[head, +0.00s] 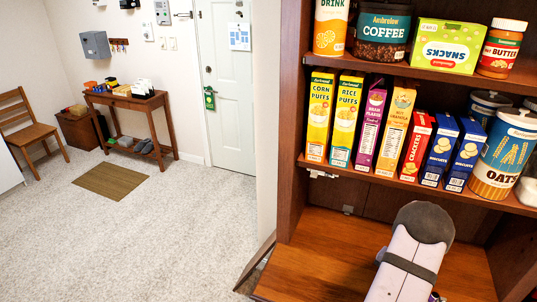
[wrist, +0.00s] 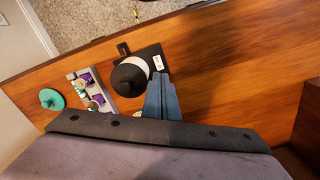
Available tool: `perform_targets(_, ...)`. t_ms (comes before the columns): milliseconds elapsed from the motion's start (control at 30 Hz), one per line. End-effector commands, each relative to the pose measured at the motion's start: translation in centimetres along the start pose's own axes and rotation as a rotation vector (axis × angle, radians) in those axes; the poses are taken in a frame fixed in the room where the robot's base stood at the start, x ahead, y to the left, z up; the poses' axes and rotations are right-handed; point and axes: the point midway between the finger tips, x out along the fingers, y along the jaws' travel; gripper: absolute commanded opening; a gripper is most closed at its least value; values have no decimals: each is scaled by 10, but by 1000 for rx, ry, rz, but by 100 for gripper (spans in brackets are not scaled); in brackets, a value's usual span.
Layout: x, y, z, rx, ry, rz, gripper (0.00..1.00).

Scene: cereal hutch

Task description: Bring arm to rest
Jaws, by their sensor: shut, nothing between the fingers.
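My arm (head: 408,258) rises in front of the hutch's lower wooden counter in the head view. Its dark rounded joint is uppermost, below the cereal shelf, and its fingers do not show there. In the wrist view my gripper (wrist: 158,76) shows as two blue-grey fingers pressed together, with nothing between them. The fingers point over the wooden surface (wrist: 230,55), beside a dark round shape with a white ring; I cannot tell whether that shape is part of me.
The hutch shelf holds a row of boxes, including Corn Puffs (head: 318,118), Rice Puffs (head: 345,122) and red crackers (head: 415,148), plus an oats canister (head: 503,155). Coffee (head: 382,32) and snacks (head: 446,46) stand above. Open carpet (head: 170,230) lies left of the hutch.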

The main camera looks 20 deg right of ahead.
Motion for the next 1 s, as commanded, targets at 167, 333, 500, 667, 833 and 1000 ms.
perform_targets(167,22,12,57,-93,-128,20,0)
perform_targets(333,23,28,140,-157,-283,36,0)
perform_targets(500,-14,18,211,-293,-350,55,0)
perform_targets(667,-52,-2,266,-470,-345,83,0)
perform_targets(833,-85,-23,313,-682,-279,102,0)
perform_targets(1000,-115,-55,344,-917,-153,80,0)
